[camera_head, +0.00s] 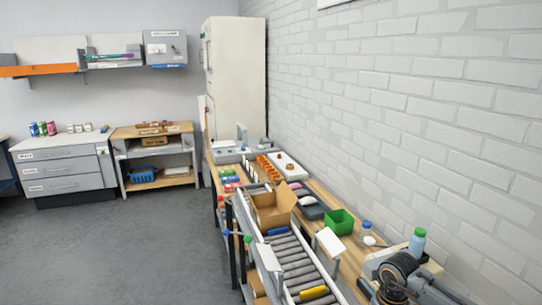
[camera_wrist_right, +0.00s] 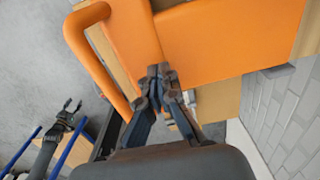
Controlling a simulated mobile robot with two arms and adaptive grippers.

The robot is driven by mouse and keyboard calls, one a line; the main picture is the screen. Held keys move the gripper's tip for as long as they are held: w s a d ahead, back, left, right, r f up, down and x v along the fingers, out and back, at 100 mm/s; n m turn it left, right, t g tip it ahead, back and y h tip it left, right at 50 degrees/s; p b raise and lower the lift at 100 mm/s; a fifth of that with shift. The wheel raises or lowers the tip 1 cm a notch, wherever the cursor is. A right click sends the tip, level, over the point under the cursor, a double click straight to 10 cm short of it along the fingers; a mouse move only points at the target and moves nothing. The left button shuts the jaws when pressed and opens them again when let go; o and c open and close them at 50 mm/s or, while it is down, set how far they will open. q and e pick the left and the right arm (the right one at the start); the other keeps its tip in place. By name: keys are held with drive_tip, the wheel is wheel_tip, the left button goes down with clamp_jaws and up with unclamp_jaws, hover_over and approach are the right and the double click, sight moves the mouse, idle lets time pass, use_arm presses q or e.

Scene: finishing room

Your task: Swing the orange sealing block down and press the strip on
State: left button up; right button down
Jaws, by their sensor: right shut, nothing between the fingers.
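The orange sealing block (camera_wrist_right: 228,42) fills the top of the right wrist view, with a curved orange handle (camera_wrist_right: 84,52) at its left. My right gripper (camera_wrist_right: 160,70) is shut and empty, its fingertips against or just in front of the orange surface; I cannot tell if they touch. A dark gripper, my left one (camera_wrist_right: 72,106), shows small at the left edge of that view, fingers apart and empty, away from the block. The head view shows neither gripper clearly, nor the block. The strip cannot be made out.
In the head view an open cardboard box (camera_head: 272,208) stands on a roller conveyor (camera_head: 289,255). A green bin (camera_head: 340,222) and a bottle (camera_head: 417,243) stand on the bench to its right. A brick wall (camera_head: 430,100) bounds the right. Floor (camera_head: 120,245) is free at left.

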drive_tip(key=shift+f+b, duration=0.85)
drive_tip(key=shift+f, duration=0.15)
idle(1.2)
drive_tip(key=shift+r, duration=0.1)
drive_tip(key=shift+r+p, duration=2.05)
drive_tip(key=shift+r, duration=1.45)
